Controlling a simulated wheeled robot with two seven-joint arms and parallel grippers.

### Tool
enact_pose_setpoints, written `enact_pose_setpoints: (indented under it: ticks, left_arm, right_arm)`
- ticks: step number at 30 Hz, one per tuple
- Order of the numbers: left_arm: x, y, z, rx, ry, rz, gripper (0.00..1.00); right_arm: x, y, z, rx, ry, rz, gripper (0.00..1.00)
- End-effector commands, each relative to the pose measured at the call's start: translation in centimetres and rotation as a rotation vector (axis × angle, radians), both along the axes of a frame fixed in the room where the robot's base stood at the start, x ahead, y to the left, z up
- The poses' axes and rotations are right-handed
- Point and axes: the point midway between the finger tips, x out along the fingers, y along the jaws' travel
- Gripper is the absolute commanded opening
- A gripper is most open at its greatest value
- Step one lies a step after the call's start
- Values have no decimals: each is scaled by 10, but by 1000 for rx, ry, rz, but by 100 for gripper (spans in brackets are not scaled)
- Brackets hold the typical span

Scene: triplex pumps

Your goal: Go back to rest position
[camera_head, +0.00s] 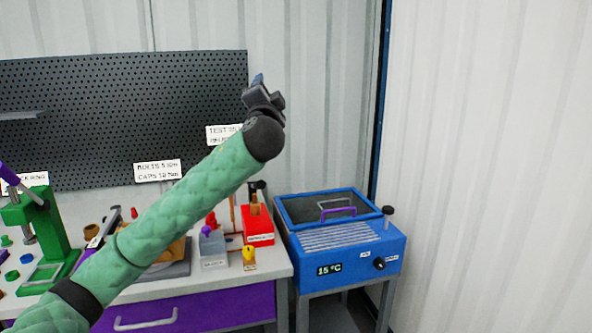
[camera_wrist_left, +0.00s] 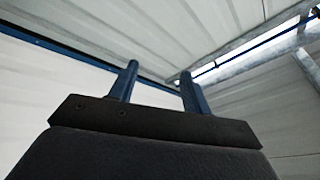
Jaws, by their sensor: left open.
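My left arm comes in from the lower left in the head view, in a green quilted sleeve. My left gripper (camera_head: 258,84) is raised above the workbench, in front of the right edge of the black pegboard. In the left wrist view its two blue fingers (camera_wrist_left: 158,82) stand apart with nothing between them, against the white wall and ceiling. The gripper touches nothing. My right gripper is not in either view.
A bench with a purple drawer (camera_head: 200,306) carries a green press (camera_head: 36,232), a red bin (camera_head: 257,228) and small parts. A blue box reading 15 °C (camera_head: 350,243) stands on the right. The pegboard (camera_head: 100,110) hangs behind. The air around the gripper is clear.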

Motion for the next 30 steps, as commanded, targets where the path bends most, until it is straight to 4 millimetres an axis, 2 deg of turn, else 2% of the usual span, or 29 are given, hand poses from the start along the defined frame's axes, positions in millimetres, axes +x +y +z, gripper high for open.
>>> enact_pose_setpoints:
  ticks: [1,3,15,21,30]
  left_arm:
    - [-6,1,-20,-57,60,-10,48]
    - [-13,5,-45,-128,137,-14,48]
    - [-70,17,-183,-407,532,-41,48]
    - [-103,22,-243,-495,691,-55,48]
    - [-156,29,-321,-616,875,-84,48]
  right_arm:
    - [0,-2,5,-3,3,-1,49]
    - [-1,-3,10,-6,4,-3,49]
    - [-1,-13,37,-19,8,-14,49]
    - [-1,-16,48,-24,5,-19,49]
    - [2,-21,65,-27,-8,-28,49]
